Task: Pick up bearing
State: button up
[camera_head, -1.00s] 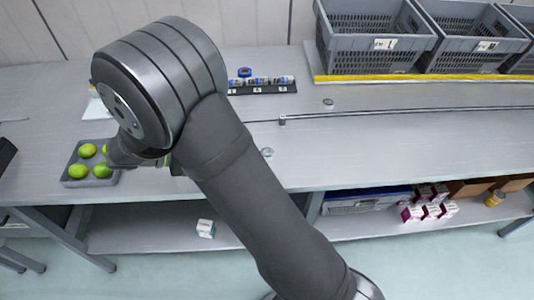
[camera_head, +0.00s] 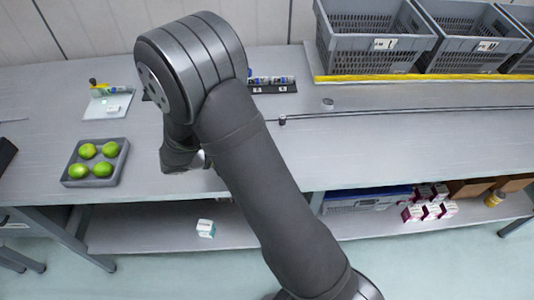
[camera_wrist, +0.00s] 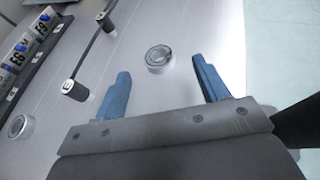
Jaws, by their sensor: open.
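A small round metal bearing (camera_wrist: 158,58) lies flat on the grey table in the wrist view. My gripper (camera_wrist: 161,68) is open, with its two blue fingers apart. The bearing shows between and a little beyond the fingertips, and nothing is held. Whether the fingers are at its height I cannot tell. In the head view my arm covers the spot where this bearing showed earlier, and the gripper fingers are hidden. A second round metal ring (camera_wrist: 18,125) lies at the left of the wrist view; it also seems to show in the head view (camera_head: 328,104).
A thin dark rod (camera_head: 410,112) with an end piece (camera_wrist: 75,90) lies near the bearing. A rack of labelled items (camera_head: 272,85) stands behind my arm. A grey tray of green fruits (camera_head: 122,160) is at left, and grey crates (camera_head: 350,50) are at back right.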

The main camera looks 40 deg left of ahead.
jog(key=x, duration=0.5)
jog(key=shift+s+a+f, duration=0.1)
jog(key=shift+a+f, duration=0.15)
jog(key=shift+f, duration=0.15)
jog(key=c, duration=1.1)
jog(key=shift+r, duration=0.15)
